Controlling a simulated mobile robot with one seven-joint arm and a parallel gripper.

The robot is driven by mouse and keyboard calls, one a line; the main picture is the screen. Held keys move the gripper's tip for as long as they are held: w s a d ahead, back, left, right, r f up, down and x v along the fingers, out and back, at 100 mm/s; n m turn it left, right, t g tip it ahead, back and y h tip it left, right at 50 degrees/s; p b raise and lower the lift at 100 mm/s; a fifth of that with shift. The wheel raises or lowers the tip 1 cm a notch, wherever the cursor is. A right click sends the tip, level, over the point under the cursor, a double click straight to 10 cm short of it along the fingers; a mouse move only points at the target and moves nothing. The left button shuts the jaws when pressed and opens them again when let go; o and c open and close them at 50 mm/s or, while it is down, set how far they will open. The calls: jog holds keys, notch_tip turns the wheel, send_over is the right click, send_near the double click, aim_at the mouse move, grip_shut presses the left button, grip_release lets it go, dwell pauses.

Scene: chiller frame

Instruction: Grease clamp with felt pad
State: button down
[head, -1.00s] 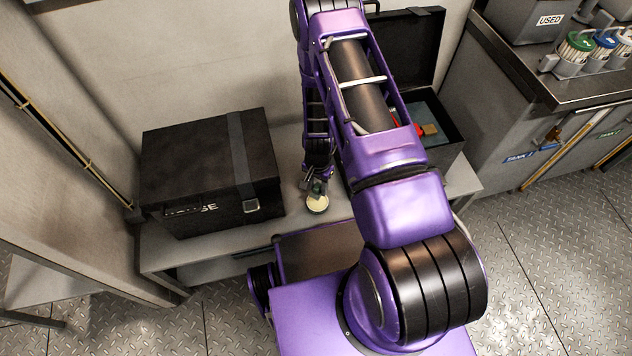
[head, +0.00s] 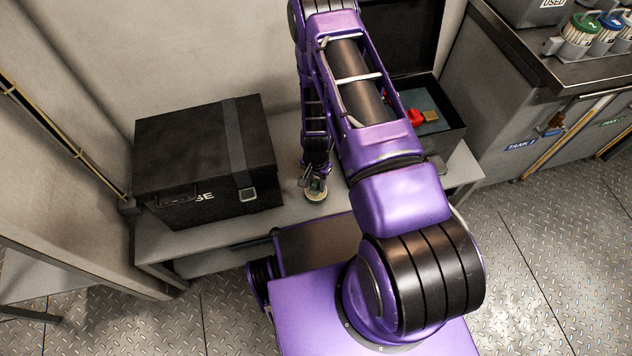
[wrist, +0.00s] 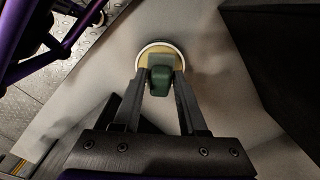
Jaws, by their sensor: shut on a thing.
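My gripper (wrist: 160,90) is shut on a small dark green block (wrist: 160,78), which shows between the fingertips in the wrist view. Just beyond it is a round, shallow, cream-yellow dish or tin (wrist: 173,52) with a pale rim. The block overlaps the dish in the picture; I cannot tell whether they touch. In the head view my gripper (head: 315,180) points down at the same round dish (head: 316,196) on the grey bench. I cannot tell whether the green block is the felt pad or its holder. No clamp can be made out.
A closed black case (head: 195,165) stands left on the bench (head: 270,222). An open black case (head: 455,130) at right holds a red thing (head: 415,117) and a tan block (head: 431,116), partly hidden by my arm. Lidded containers (head: 583,35) stand on the right counter.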

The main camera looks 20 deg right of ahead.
jog(key=shift+f+b, duration=0.35)
jog(key=shift+f, duration=0.25)
dwell(1.8)
jog(key=shift+r, duration=0.1)
jog(key=shift+r+p, duration=2.15)
jog(key=shift+r, duration=1.3)
jog(key=w+r+n+p, duration=0.1)
jog(key=w+r+n, duration=0.1)
jog(key=r, duration=0.6)
jog(key=w+r+n, duration=0.2)
jog(key=r, duration=0.6)
notch_tip(320, 180, up, 16)
jog(key=r+n+p, duration=0.1)
jog(key=n+p, duration=0.1)
jog(key=n, duration=0.3)
send_over(316, 182)
jog(key=w, duration=0.2)
jog(key=shift+s+f, duration=0.2)
jog(key=shift+f, duration=0.05)
jog(key=shift+d+f, duration=0.1)
